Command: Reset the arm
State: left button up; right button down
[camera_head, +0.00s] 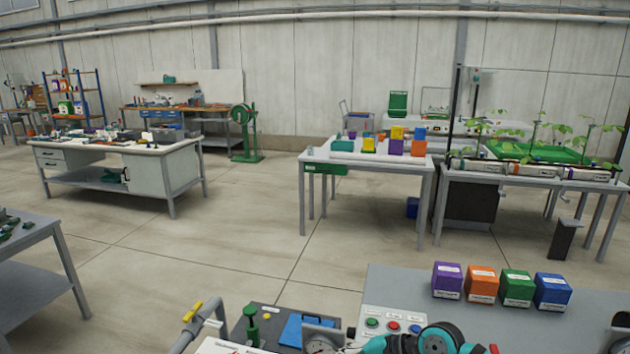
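Neither of my grippers can be made out in the head view. A teal and black rounded part (418,340) shows at the bottom edge, cut off by the frame. I cannot tell whether it belongs to one of my arms or to the equipment there. No gripper fingers show on it. A grey part (620,332) is cut off at the lower right edge, and I cannot tell what it is.
A near grey table (400,282) bears purple (447,280), orange (482,284), green (516,288) and blue (552,292) boxes. A button panel (392,322) and a yellow-handled pipe (200,322) are at the bottom. Floor (240,230) beyond is open between the workbenches.

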jog(key=s+a+r+m+t+y, duration=0.1)
jog(key=s+a+r+m+y, duration=0.1)
jog(key=a+r+m+y, duration=0.25)
notch_tip(320, 180, up, 9)
jog(key=d+m+t, duration=0.3)
jog(key=m+t, duration=0.9)
jog(key=m, duration=0.7)
jog(key=s+d+f+m+g+h, duration=0.1)
jog(key=s+d+f+m+h, duration=0.1)
jog(key=d+f+m+h, duration=0.8)
jog(key=s+d+f+m+g+h, duration=0.1)
jog(key=s+d+f+m+h, duration=0.35)
jog(key=m, duration=1.25)
jog(key=s+d+f+m+g, duration=0.1)
jog(key=s+f+m+g, duration=0.45)
jog(key=s, duration=0.55)
jog(key=s+d+f+m+g, duration=0.2)
jog(key=s+f+m+g, duration=0.35)
jog(key=s, duration=0.55)
notch_tip(320, 180, down, 24)
jog(key=g, duration=0.1)
jog(key=s+d+f+g, duration=0.1)
jog(key=s+d+f, duration=0.2)
jog(key=s+f, duration=1.4)
jog(key=shift+s+f+g, duration=0.15)
jog(key=shift+f+g, duration=0.1)
jog(key=shift+g, duration=0.05)
